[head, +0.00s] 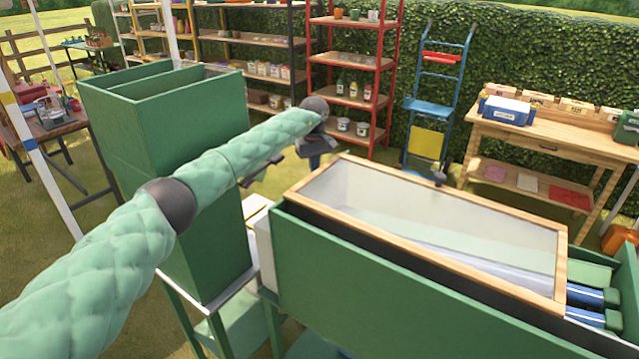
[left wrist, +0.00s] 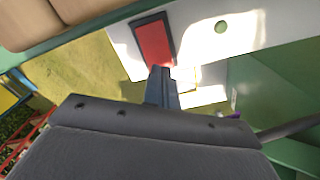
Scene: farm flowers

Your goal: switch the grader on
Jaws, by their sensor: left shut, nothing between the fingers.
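The grader looks to be the long green machine (head: 400,290) with a wood-framed clear cover, at the lower right of the head view. A white panel (head: 258,225) shows at its left end. In the left wrist view, the white panel (left wrist: 200,50) carries a red switch (left wrist: 154,42) in a dark frame and a small round green button or lamp (left wrist: 221,27). My left gripper (left wrist: 161,72) is shut and empty, its tips overlapping the switch's lower edge in the picture. I cannot tell if they touch. In the head view the left gripper (head: 316,158) is partly hidden behind its wrist. My right gripper is out of view.
A tall green bin (head: 170,150) stands left of the machine, under my left arm. Red shelves (head: 355,65), a blue hand truck (head: 437,100) and a wooden workbench (head: 535,135) stand behind. Grass lies open between the machine and the shelves.

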